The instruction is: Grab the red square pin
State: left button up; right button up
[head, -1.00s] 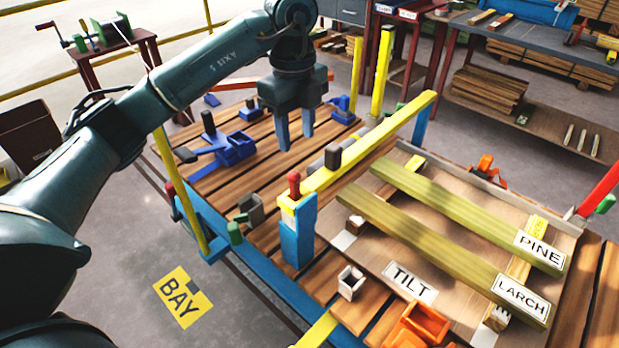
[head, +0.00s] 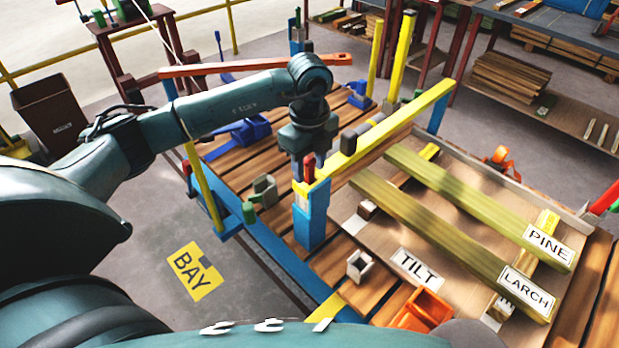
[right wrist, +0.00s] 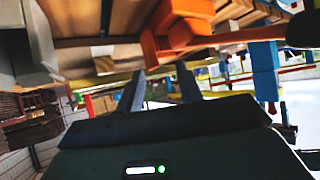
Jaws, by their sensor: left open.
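The red square pin (head: 309,168) stands upright at the near end of the yellow beam (head: 385,132), above a blue post (head: 311,217). In the head view my left gripper (head: 306,160) points down over the pin, with its fingers around or just beside it. The jaws are open; the exact gap to the pin is hard to see. In the right wrist view my right gripper (right wrist: 160,92) is open, with nothing between its fingers. A small red piece (right wrist: 271,108) shows at the end of a blue post there.
A red bar (head: 235,66) lies behind my left arm. Pale beams labelled PINE (head: 480,212) and LARCH (head: 440,235) lie on the right.

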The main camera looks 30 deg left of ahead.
pick_arm(q)
jog(key=shift+f, duration=0.6)
grip_shut()
